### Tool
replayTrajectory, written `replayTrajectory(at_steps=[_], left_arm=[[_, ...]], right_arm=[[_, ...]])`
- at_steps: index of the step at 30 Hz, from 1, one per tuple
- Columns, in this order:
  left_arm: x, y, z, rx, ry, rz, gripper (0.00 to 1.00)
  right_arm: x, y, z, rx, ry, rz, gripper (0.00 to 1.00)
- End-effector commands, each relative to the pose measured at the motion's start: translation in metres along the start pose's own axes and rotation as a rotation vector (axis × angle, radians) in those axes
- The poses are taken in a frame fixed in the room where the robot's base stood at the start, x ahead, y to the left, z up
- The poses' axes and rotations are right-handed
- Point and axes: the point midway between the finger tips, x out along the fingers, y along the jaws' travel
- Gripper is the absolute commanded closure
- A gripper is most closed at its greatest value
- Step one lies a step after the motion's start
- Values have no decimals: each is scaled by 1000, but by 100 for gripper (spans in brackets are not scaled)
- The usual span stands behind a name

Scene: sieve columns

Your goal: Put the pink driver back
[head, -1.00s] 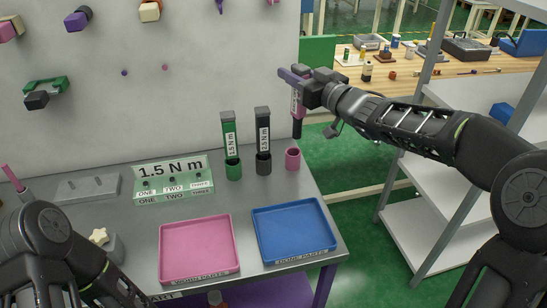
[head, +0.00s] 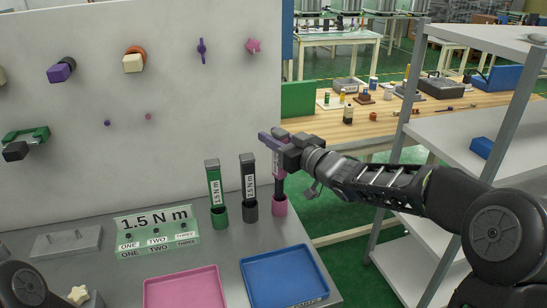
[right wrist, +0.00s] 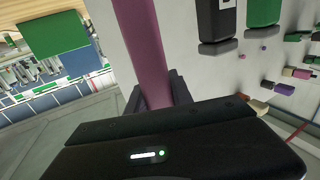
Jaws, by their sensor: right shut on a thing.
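The pink driver (head: 278,186) stands roughly upright in my right gripper (head: 280,146), which is shut on its upper part. Its dark lower end meets the mouth of the pink cup (head: 280,207); how deep it sits I cannot tell. The right wrist view shows the driver's pink handle (right wrist: 145,45) between the fingers. Beside the pink cup, a green driver (head: 214,182) and a dark driver (head: 248,176) stand in their own cups. Of my left arm only a dark part shows at the lower left; its gripper is out of view.
A 1.5 N m sign (head: 156,222) stands on the grey bench. In front are a pink tray (head: 188,273) and a blue tray (head: 318,262). A wall with pegged parts rises behind the bench, and a grey shelf rack (head: 470,137) stands at the right.

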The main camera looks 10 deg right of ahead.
Motion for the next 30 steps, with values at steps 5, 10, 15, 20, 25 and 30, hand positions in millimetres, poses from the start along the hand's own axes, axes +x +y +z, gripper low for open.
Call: replayTrajectory(at_steps=[5,10,15,20,25,30], left_arm=[[0,0,0,0,0,0,64],[5,-2,0,0,0,0,64],[6,-2,0,0,0,0,64],[6,-2,0,0,0,0,64],[7,-3,0,0,0,0,64],[10,-4,0,1,0,0,64]], right_arm=[[0,0,2,0,2,-1,100],[0,0,26,3,-1,-1,100],[1,0,47,1,1,-2,100],[1,0,48,-1,3,-1,100],[1,0,49,-1,3,-1,100],[0,0,54,0,0,0,70]])
